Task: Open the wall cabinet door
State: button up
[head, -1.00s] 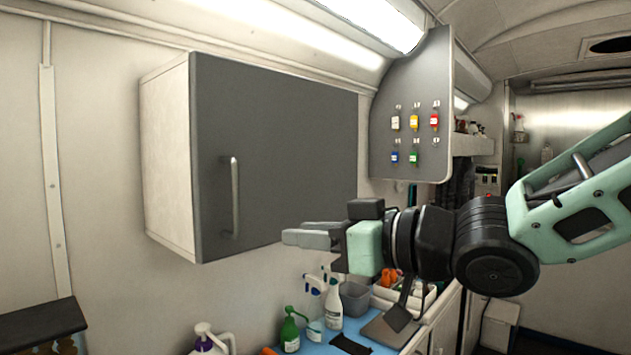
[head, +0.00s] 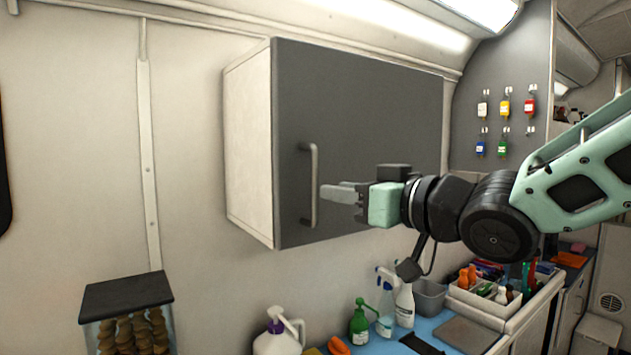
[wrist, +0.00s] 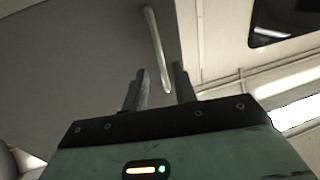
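The wall cabinet (head: 250,150) hangs on the wall, with a white side and a flat dark grey door (head: 375,120). The door looks closed. Its metal bar handle (head: 313,185) stands upright near the door's left edge. My gripper (head: 340,193) is just right of the handle in the head view, its fingers pointing left toward it. In the wrist view the handle (wrist: 157,50) lies ahead of my gripper (wrist: 162,88), its near end close to the gap between the fingertips.
Below the cabinet, a blue worktop (head: 385,335) holds a green spray bottle (head: 360,325), a white jug (head: 278,335), other bottles and a grey bin (head: 428,298). A dark-lidded container (head: 127,297) stands at lower left. A grey panel with coloured tags (head: 500,85) is at right.

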aim_at(315, 222)
jog(key=shift+p+x, duration=0.9)
jog(key=shift+x, duration=2.3)
jog(key=shift+f, duration=0.1)
grip_shut()
